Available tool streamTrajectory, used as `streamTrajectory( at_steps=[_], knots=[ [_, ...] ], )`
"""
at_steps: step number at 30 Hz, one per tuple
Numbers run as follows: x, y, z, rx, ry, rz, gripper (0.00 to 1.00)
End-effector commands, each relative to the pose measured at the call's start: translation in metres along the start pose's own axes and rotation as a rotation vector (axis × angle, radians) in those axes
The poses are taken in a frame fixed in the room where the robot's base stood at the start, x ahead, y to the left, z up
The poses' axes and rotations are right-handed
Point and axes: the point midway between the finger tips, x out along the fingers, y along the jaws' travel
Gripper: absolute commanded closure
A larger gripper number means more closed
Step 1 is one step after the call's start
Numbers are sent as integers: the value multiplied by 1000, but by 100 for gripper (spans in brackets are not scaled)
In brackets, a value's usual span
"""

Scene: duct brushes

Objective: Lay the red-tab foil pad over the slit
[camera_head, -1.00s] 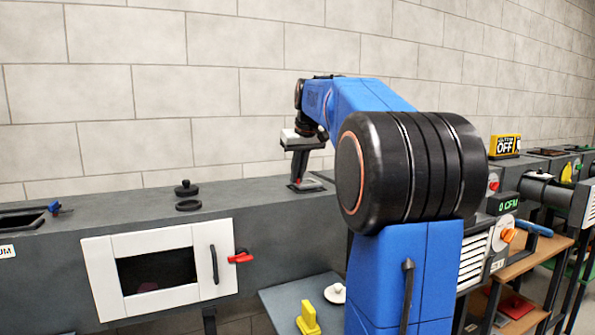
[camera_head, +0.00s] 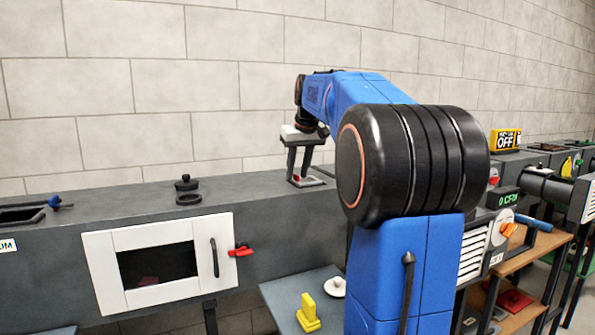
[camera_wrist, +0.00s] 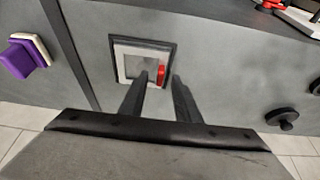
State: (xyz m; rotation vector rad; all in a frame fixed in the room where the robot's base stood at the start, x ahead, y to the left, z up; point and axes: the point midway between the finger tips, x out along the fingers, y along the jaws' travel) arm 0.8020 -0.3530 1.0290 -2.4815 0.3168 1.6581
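The foil pad (camera_wrist: 126,64), a pale square with a red tab (camera_wrist: 161,74), lies flat on top of the grey duct inside a dark square frame (camera_wrist: 172,50). No slit shows; I cannot tell how far the pad covers it. My gripper (camera_wrist: 160,77) is open just above the pad, its two fingers apart with the red tab between their tips in the wrist view. In the head view my gripper (camera_head: 298,176) points down at the duct top, with the red tab (camera_head: 297,179) low between the fingers.
A black knobbed lid (camera_head: 186,184) and a black ring (camera_head: 188,198) sit left on the duct (camera_head: 120,200). A white-framed window door (camera_head: 160,262) is on its front. A purple block (camera_wrist: 20,62) shows at the wrist view's left.

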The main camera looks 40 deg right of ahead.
Motion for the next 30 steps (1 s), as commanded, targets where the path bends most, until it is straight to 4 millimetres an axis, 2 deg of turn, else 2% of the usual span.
streamTrajectory(
  at_steps=[6, 11, 30],
  knots=[
    [-3, 0, 0, 0, 0, 0, 71],
    [-19, 0, -1, 0, 2, 1, 71],
    [-142, 1, 0, 0, 2, 1, 71]
  ],
)
